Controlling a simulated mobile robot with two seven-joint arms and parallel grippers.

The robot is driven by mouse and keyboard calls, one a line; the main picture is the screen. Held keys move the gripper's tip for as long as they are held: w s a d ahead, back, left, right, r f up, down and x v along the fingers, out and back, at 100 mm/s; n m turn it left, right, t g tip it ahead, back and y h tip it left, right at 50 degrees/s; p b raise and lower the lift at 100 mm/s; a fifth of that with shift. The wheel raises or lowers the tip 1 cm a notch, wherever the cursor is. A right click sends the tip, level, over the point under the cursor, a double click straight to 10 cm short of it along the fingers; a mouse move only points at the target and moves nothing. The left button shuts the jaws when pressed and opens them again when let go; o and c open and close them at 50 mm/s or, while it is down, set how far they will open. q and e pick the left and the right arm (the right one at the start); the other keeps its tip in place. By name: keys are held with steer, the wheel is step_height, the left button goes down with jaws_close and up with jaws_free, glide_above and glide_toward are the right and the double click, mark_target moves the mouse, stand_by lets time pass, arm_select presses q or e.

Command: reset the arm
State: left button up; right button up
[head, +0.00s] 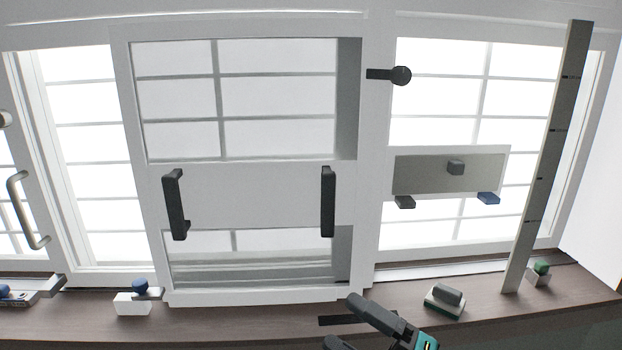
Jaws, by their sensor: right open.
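My right gripper (345,322) shows at the bottom centre, above the front part of the brown ledge. A teal and black part of my right arm (424,342) is cut off by the bottom edge. My left gripper and left arm are not in view.
A white framed panel (255,190) with two black handles (175,204) (327,202) stands behind the ledge (240,322). Small blocks with a grey knob (447,295), blue knob (140,285) and green knob (541,268) sit on it. A tall grey bar (545,160) stands right.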

steer(key=s+d+f+m+h, duration=0.4)
steer(key=f+m+h, duration=0.1)
steer(key=f+m, duration=0.2)
steer(key=s+d+f+m+h+p, duration=0.1)
steer(key=s+d+f+m+h, duration=0.3)
steer(key=f+m+h, duration=0.2)
steer(key=s+d+f+m+h, duration=0.3)
steer(key=f+m, duration=0.6)
steer(key=m, duration=0.3)
steer(key=shift+s+d+f+h+p, duration=0.4)
steer(key=shift+s+h, duration=0.5)
steer(key=shift+h, duration=0.3)
